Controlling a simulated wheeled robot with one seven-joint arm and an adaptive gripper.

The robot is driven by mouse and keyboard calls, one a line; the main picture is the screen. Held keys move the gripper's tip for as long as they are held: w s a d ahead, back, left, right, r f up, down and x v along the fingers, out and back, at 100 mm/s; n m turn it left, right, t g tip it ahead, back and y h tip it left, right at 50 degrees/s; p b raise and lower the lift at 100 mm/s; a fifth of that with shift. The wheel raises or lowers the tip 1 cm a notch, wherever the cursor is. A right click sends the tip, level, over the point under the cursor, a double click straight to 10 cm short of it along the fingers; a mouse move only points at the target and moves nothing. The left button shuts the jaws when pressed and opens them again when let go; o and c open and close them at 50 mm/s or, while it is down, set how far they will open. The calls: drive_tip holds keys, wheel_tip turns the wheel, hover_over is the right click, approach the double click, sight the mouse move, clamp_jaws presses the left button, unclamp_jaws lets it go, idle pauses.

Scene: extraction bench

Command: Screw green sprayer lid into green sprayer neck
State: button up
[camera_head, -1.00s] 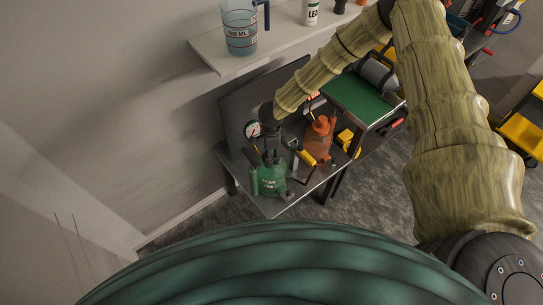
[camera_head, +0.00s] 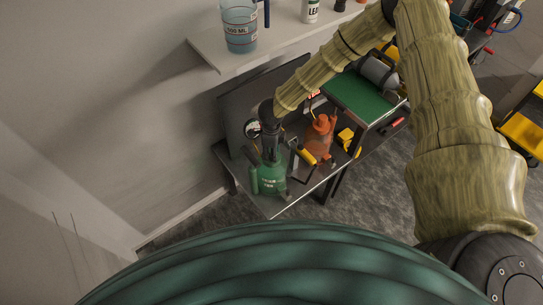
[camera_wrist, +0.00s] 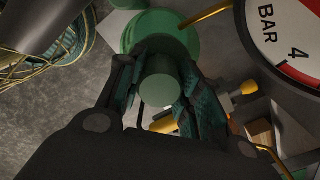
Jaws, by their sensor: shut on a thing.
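The green sprayer (camera_head: 270,182) stands upright on the grey bench in the head view. Its rounded green top (camera_wrist: 150,28) shows behind my fingers in the wrist view. My gripper (camera_head: 270,152) points down over the sprayer's top. In the wrist view my gripper (camera_wrist: 160,85) is shut on a dark green cylinder, which I take to be the green sprayer lid (camera_wrist: 160,82). The lid is in line with the sprayer's top. The neck is hidden behind the lid and fingers, so I cannot tell how far the lid sits in it.
An orange sprayer (camera_head: 319,135) stands close on the right. A pressure gauge (camera_wrist: 290,35) is very near my gripper and shows partly in the head view (camera_head: 252,129). A shelf (camera_head: 222,62) holds a blue beaker (camera_head: 240,30). A green-topped stand (camera_head: 362,98) is behind right.

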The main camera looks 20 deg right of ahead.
drive_tip(key=m+b, duration=0.1)
drive_tip(key=m, duration=0.2)
drive_tip(key=shift+m, duration=0.4)
drive_tip(key=m+b, duration=0.1)
drive_tip(key=m, duration=0.3)
drive_tip(key=o, duration=1.2)
drive_tip(key=shift+r+n+p, duration=0.1)
drive_tip(key=shift+n+p, duration=0.25)
drive_tip(key=shift+n, duration=0.25)
drive_tip(key=n+p, duration=0.1)
drive_tip(key=n, duration=0.3)
drive_tip(key=n+p, duration=0.1)
drive_tip(key=n, duration=0.5)
drive_tip(key=shift+n+p, duration=0.3)
